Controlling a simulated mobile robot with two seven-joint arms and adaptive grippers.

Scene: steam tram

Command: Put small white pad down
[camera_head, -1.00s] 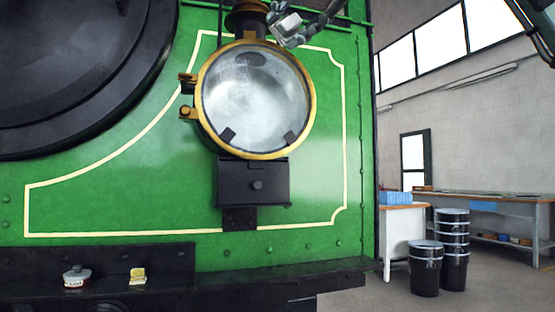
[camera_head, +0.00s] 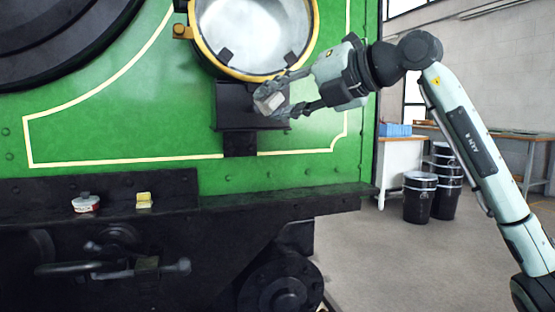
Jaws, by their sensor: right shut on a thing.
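My right gripper (camera_head: 283,101) is shut on the small white pad (camera_head: 268,100). It holds the pad in the air in front of the black lamp bracket (camera_head: 228,110), just below the round lamp. The pad looks pale grey-white and blocky, and the fingers hide part of it. My left gripper is not in view.
The brass-rimmed lamp (camera_head: 252,32) is on the green tram front (camera_head: 110,120). A black ledge (camera_head: 300,199) runs below. On its left part stand a small red and white tin (camera_head: 86,204) and a yellow item (camera_head: 144,200). Black drums (camera_head: 419,198) and a workbench stand at right.

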